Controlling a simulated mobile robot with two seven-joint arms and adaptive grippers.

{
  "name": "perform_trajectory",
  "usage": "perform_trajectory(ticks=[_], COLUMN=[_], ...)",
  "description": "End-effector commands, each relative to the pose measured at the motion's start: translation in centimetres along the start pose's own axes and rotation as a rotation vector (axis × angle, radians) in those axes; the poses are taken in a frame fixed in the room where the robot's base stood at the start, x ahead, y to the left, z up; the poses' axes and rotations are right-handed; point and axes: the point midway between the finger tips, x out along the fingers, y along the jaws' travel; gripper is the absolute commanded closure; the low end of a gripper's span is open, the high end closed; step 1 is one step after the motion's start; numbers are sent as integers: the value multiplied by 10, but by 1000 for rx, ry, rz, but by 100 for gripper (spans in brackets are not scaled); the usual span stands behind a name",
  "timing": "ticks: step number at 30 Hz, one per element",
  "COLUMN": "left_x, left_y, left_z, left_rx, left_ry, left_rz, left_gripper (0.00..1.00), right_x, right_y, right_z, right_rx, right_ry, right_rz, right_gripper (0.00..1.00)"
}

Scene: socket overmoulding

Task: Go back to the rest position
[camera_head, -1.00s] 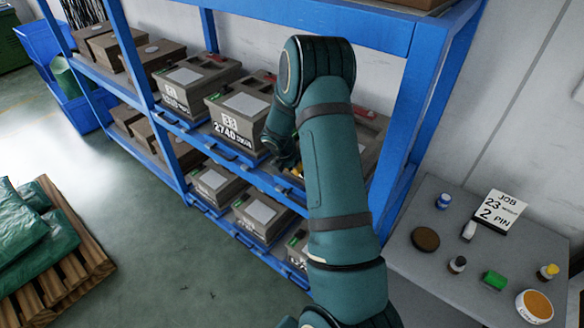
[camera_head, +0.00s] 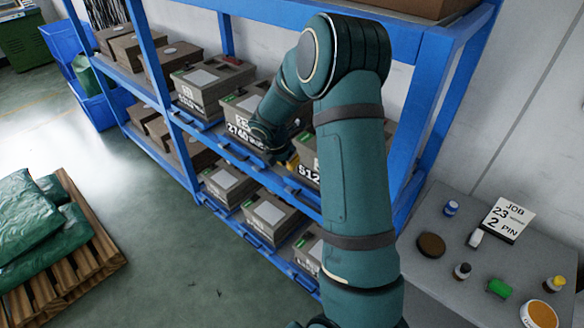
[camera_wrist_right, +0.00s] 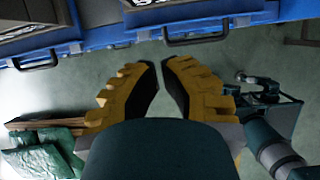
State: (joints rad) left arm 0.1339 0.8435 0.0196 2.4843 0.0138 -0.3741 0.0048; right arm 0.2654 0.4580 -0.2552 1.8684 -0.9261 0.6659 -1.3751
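My right arm rises from the bottom of the head view and bends down toward the blue shelf rack (camera_head: 412,150). My right gripper (camera_head: 291,161) has yellow fingers, partly hidden by its own wrist, and appears in front of the middle shelf's boxes. In the right wrist view the two yellow fingers (camera_wrist_right: 160,78) are apart, with only floor visible between them. Nothing is held. My left gripper is in neither view.
Grey boxes, one marked 2740 (camera_head: 240,128), fill the shelves close to the right gripper. A grey table (camera_head: 455,305) with a JOB card (camera_head: 507,218) and small containers stands at right. A pallet (camera_head: 75,270) with green sacks lies at left.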

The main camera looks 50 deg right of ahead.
Motion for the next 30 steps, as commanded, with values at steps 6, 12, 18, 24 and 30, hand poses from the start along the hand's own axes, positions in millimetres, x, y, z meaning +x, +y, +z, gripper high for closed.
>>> perform_trajectory(ticks=[6, 12, 18, 24, 30], left_x=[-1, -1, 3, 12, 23], left_y=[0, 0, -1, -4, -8], left_z=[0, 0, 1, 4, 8], left_rx=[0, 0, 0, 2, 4], left_ry=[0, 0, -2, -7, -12], left_rz=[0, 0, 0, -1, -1], left_gripper=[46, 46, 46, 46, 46], right_x=[-10, -9, 8, 31, 38], right_y=[-1, 0, 6, 2, -31], right_z=[0, -2, -60, -193, -328], right_rx=[-1, 2, 110, 449, 945], right_ry=[0, 3, 120, 393, 633], right_rz=[-1, 0, 25, 4, -172], right_gripper=[100, 100, 100, 100, 100])
